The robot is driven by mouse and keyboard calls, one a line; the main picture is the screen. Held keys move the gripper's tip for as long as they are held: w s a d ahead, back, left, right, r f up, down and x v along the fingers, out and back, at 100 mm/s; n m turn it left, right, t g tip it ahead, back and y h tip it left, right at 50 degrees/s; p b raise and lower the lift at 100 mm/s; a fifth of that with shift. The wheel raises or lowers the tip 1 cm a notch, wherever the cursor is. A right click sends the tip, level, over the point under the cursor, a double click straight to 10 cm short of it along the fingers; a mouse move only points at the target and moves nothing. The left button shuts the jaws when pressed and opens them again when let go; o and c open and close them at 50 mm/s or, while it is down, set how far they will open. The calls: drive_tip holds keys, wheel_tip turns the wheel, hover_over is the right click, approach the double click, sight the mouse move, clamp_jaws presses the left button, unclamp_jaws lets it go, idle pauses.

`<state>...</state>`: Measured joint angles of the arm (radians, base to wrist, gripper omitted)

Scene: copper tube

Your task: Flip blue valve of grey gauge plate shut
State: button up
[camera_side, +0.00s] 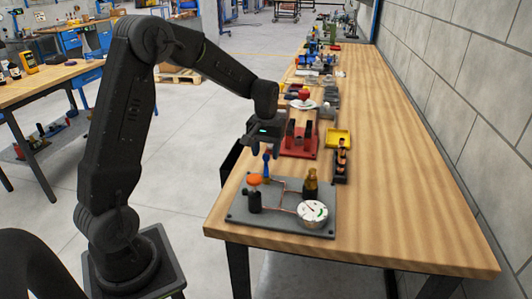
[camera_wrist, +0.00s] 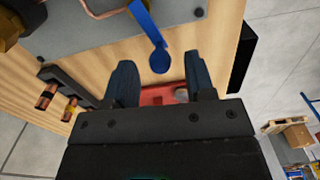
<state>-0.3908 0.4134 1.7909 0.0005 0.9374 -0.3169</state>
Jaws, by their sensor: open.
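The grey gauge plate (camera_side: 285,228) lies near the front left edge of the wooden table. It carries a white dial gauge (camera_side: 312,211), an orange-topped knob (camera_side: 254,180), a brass fitting (camera_side: 310,180) and thin copper tubing. The blue valve (camera_side: 266,166) stands at the plate's far left, its lever upright. My gripper (camera_side: 264,150) is just above and behind it, pointing down. In the wrist view, the blue valve's lever (camera_wrist: 147,24) ends in a round tip between and slightly beyond my open fingers (camera_wrist: 160,62). Contact cannot be told.
Behind the plate stand a red holder (camera_side: 299,150), a yellow tray (camera_side: 338,137) and a black rack with copper pieces (camera_side: 341,166). More tools line the table farther back. The right side of the table is clear, with a block wall beyond.

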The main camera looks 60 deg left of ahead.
drive_tip(key=shift+f, duration=0.45)
